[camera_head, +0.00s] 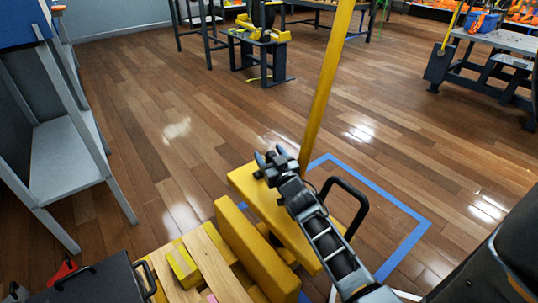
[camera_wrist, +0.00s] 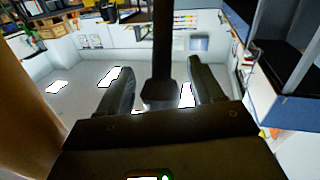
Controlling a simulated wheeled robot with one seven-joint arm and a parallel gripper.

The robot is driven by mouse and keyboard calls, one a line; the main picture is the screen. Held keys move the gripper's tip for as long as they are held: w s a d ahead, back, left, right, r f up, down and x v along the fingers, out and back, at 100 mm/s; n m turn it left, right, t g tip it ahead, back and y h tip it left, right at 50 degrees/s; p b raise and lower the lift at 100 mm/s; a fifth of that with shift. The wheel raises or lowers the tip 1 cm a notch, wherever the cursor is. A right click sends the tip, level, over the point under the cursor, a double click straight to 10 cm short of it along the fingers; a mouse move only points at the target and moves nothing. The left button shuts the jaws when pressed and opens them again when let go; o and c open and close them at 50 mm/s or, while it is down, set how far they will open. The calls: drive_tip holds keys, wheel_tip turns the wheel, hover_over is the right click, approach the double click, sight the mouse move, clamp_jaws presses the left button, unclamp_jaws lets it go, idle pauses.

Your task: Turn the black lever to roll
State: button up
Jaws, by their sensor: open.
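My gripper (camera_head: 268,163) is in the middle of the head view, above a yellow base (camera_head: 247,186) and just left of a tall yellow post (camera_head: 325,85). In the wrist view, my gripper (camera_wrist: 160,92) has its two dark fingers apart. A black bar (camera_wrist: 163,50) shows between them and ends in a wider block. It looks like the black lever, but contact with the fingers cannot be told. In the head view, my gripper hides most of that spot. A black looped handle (camera_head: 352,190) rises from the yellow base, right of my wrist.
Yellow blocks and wooden planks (camera_head: 205,262) lie at the front. A grey shelf frame (camera_head: 65,160) stands left. Blue tape (camera_head: 415,238) marks the floor at right. A small bench with yellow equipment (camera_head: 262,42) stands behind; the wooden floor (camera_head: 150,110) between is clear.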

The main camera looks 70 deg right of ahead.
drive_tip(key=shift+w+d, duration=0.25)
drive_tip(key=shift+c, duration=0.4)
clamp_jaws()
